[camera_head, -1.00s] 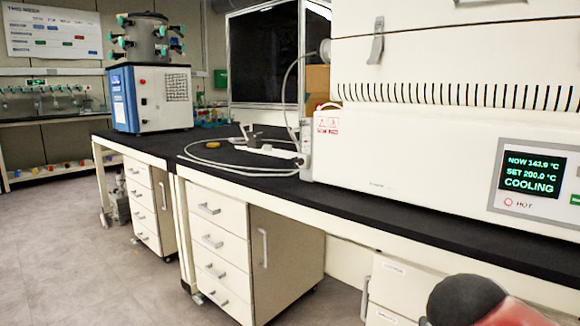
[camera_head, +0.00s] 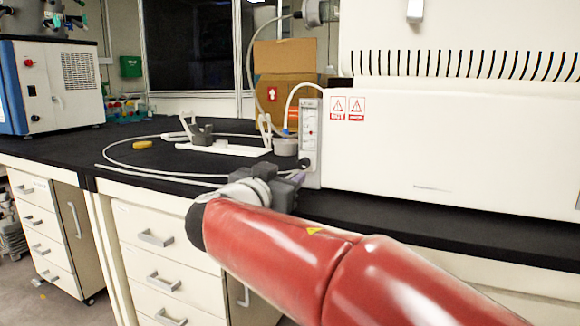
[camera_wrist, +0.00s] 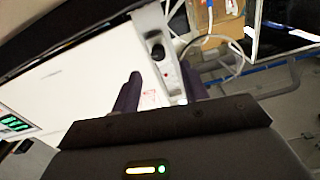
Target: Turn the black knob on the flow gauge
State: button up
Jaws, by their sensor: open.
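The flow gauge (camera_head: 310,135) is a narrow, pale upright block at the left end of the large white machine. Its small black knob (camera_head: 304,163) is low on the front face. In the wrist view the gauge (camera_wrist: 170,68) appears tilted beyond my fingers, with the dark knob (camera_wrist: 157,52) on it. My gripper (camera_head: 296,180) is just in front of and below the knob in the head view, partly hidden by my red arm. In the wrist view my gripper (camera_wrist: 161,88) has its two dark fingers apart with nothing between them. I cannot tell whether they touch the gauge.
The white machine (camera_head: 440,150) fills the right. A pale hose (camera_head: 112,162) loops over the black bench (camera_head: 85,155), around a white stand (camera_head: 225,150). A cardboard box (camera_head: 285,65) stands behind. A blue-and-white unit (camera_head: 45,85) is at left.

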aim_at(301, 167)
jog(key=p+x, duration=0.1)
jog(key=x, duration=0.6)
jog(key=shift+d, duration=0.15)
jog(key=shift+c, duration=0.4)
grip_shut()
jog(key=shift+f, duration=0.1)
